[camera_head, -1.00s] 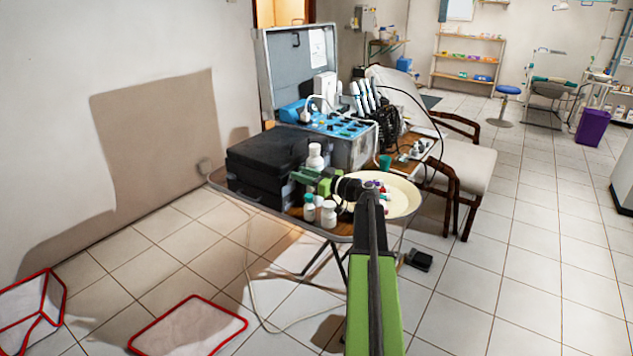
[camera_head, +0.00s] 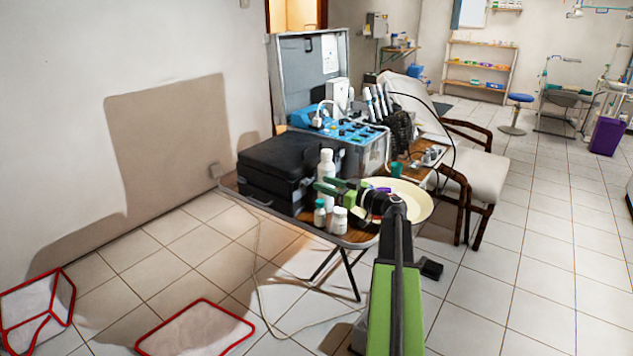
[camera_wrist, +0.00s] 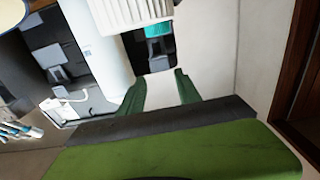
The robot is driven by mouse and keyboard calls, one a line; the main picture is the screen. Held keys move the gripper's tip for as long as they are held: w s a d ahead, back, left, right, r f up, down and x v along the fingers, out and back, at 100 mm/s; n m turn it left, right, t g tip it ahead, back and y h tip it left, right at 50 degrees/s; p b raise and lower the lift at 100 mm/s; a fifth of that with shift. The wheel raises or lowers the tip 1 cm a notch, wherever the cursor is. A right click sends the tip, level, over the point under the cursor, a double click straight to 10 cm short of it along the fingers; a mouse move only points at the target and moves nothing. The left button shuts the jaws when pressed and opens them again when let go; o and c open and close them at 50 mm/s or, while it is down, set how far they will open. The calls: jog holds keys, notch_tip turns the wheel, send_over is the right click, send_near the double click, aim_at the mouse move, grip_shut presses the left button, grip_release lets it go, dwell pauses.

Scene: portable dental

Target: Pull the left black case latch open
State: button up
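The black case (camera_head: 262,187) is closed and lies on the table, in front of the open grey case. In the wrist view the dark case front (camera_wrist: 45,32) fills the upper left, with grey latches (camera_wrist: 50,58) on it; which latch is the left one I cannot tell. My gripper (camera_head: 326,187) is right of the black case, by the white bottles. In the wrist view my gripper (camera_wrist: 160,86) has its two green fingers apart with nothing held between them. A tall white bottle (camera_head: 326,165) stands close beside the gripper and partly hides the case front.
Smaller bottles, one teal-capped (camera_head: 320,214) and one white (camera_head: 339,221), stand at the table's front edge. A cream basin (camera_head: 420,205) is right of the gripper. The open grey case (camera_head: 372,155) with blue equipment stands behind.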

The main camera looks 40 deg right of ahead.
jog(key=v, duration=1.3)
jog(key=shift+w, duration=0.1)
